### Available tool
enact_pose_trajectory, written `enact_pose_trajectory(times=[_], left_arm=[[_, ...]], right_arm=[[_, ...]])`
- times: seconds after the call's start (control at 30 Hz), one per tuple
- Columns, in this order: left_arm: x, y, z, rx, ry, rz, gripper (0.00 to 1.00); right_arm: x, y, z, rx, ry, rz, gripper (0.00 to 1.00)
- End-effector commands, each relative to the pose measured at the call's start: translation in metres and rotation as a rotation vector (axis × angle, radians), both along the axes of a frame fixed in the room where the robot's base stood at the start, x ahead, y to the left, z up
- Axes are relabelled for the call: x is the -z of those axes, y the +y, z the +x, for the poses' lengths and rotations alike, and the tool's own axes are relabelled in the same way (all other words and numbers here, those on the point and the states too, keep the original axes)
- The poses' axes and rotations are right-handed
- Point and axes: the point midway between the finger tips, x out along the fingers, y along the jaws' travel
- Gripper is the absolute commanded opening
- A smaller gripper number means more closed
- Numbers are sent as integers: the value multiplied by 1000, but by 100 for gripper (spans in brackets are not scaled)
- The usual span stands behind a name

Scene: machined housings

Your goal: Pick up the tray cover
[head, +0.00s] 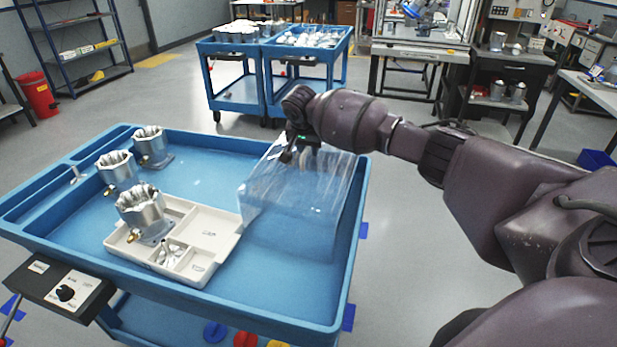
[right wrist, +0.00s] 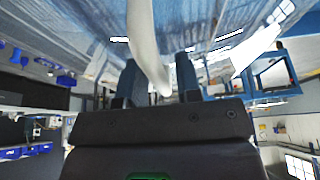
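The tray cover (head: 298,195) is a clear, see-through box shape on the right side of the blue cart top. Its left edge overlaps the white tray (head: 213,226) in the head view. I cannot tell whether its lower edge touches the cart. My right gripper (head: 299,150) is at the cover's upper far edge. In the right wrist view, a pale curved strip (right wrist: 146,42), seemingly part of the cover, runs between the two close-set fingers (right wrist: 161,85) and nearly fills the gap. My left gripper is not in view.
The blue cart (head: 270,308) has raised rims. A metal housing (head: 143,210) stands on the white tray, and two more housings (head: 117,170) (head: 151,146) stand behind it. Small parts lie in the tray's compartments. More blue carts (head: 232,92) stand at the back. The cart's front right is bare.

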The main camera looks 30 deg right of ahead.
Motion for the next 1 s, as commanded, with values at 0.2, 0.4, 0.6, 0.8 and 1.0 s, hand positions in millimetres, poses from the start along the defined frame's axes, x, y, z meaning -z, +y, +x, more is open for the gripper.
enact_pose_trajectory(times=[0.2, 0.4, 0.6, 0.8, 1.0], left_arm=[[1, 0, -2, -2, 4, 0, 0], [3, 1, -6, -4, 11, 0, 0], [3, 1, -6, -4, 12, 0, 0], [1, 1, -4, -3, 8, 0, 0], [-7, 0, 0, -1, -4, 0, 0]], right_arm=[[0, 0, 0, 0, 0, 0, 0], [0, 0, 0, 0, 0, 0, 0], [-1, 0, 0, 0, -1, 0, 0], [-7, 0, 1, 0, -4, 0, 0], [-37, 0, 1, 0, -7, 1, 0]])
